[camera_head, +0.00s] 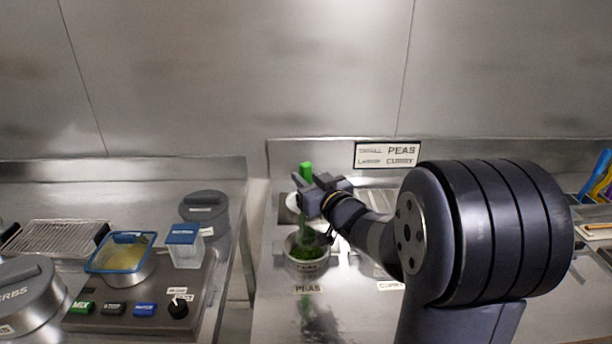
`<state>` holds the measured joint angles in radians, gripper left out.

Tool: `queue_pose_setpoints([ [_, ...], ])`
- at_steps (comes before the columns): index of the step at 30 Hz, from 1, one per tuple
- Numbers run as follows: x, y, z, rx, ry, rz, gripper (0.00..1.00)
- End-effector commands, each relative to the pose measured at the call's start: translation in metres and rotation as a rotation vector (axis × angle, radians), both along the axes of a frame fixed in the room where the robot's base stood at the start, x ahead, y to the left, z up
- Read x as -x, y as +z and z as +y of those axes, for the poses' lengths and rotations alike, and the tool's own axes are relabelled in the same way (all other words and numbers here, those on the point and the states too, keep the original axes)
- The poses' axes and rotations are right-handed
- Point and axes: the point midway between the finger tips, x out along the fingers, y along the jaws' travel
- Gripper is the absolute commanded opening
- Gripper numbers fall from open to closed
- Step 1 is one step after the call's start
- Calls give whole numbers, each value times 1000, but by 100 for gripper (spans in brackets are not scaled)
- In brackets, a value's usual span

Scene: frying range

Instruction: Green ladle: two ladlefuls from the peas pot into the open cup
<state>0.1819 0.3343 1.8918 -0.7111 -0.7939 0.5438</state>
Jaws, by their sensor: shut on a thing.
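The green ladle (306,172) stands upright with its handle between the jaws of my gripper (308,190). Its lower end goes down toward the peas pot (307,268), a small metal pot with green peas in it, above a PEAS label on the counter. I cannot tell whether the ladle's bowl is in the peas or how full it is. I cannot make out the open cup; my arm covers much of the counter to the right. A pale round thing (292,202) shows just left of my gripper, too small to identify.
On the left counter are a blue-rimmed container (120,265), a clear box with a blue lid (184,250), a dark lidded pot (204,208) and a wire rack (56,238). A metal HERBS lid (28,292) is at front left. A gap separates the two counters.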

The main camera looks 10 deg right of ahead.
Motion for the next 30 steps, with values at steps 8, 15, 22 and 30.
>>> queue_pose_setpoints([
  [8, 0, -47, 0, 0, 0, 1, 2],
  [15, 0, -81, 0, 1, 0, 1, 2],
  [22, 0, -110, 0, 1, 1, 0, 2],
  [30, 0, -119, 0, 1, 1, -1, 2],
])
